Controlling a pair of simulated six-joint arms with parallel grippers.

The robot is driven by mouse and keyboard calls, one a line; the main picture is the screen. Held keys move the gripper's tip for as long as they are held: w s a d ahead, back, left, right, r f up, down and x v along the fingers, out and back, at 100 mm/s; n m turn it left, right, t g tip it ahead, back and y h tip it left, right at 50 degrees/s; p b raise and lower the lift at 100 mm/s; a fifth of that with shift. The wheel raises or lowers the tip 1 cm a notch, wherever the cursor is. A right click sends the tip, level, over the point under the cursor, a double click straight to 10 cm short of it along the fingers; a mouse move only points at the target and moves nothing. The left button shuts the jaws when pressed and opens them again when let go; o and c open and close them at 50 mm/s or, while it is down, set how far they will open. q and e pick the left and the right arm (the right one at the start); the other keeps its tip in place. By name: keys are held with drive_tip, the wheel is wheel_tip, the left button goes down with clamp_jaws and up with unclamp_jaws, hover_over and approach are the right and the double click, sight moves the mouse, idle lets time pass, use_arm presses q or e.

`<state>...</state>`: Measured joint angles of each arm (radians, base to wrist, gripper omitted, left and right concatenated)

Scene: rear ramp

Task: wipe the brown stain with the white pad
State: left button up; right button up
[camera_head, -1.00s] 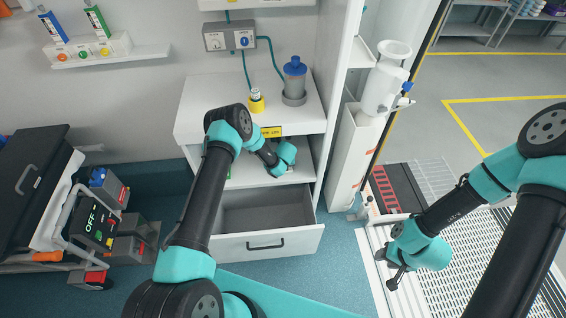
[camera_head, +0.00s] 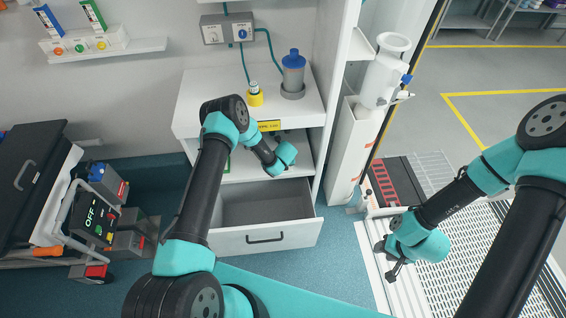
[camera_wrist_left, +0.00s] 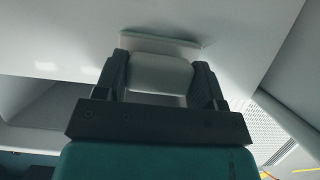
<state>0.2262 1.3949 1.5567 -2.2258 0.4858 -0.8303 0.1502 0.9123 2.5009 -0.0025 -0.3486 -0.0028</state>
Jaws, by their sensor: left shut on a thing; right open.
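In the left wrist view, my left gripper (camera_wrist_left: 160,72) is shut on the white pad (camera_wrist_left: 161,73), which sits between its two dark fingers. The pad is up close to a pale surface; I cannot tell whether it touches it. In the head view my left arm reaches into the open shelf space of the white cabinet (camera_head: 218,247), and its fingers and the pad are hidden there. My right gripper (camera_head: 393,272) is open and empty, low over the ramp side at the right. I see no brown stain in either view.
A drawer (camera_head: 265,205) stands open below the shelf. A blue-capped bottle (camera_head: 293,75) and a small yellow-based bottle (camera_head: 255,95) stand on the cabinet top (camera_head: 215,100). A cart with an "OFF" unit (camera_head: 95,218) is at the left. A white cylinder (camera_head: 383,80) stands right of the cabinet.

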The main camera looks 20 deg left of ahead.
use_arm(q)
drive_tip(key=shift+s+a, duration=0.25)
drive_tip(key=shift+a, duration=0.25)
drive_tip(key=shift+s+a, duration=0.25)
drive_tip(key=shift+a, duration=0.25)
drive_tip(key=shift+w+a+f, duration=0.1)
drive_tip(key=shift+w+a, duration=0.25)
drive_tip(key=shift+w, duration=0.4)
drive_tip(key=shift+w+a+f, duration=0.1)
drive_tip(key=shift+w+a, duration=0.2)
drive_tip(key=shift+w, duration=0.45)
drive_tip(key=shift+w+a, duration=0.35)
drive_tip(key=shift+w, duration=0.4)
drive_tip(key=shift+w+a, duration=0.35)
drive_tip(key=shift+w, duration=0.4)
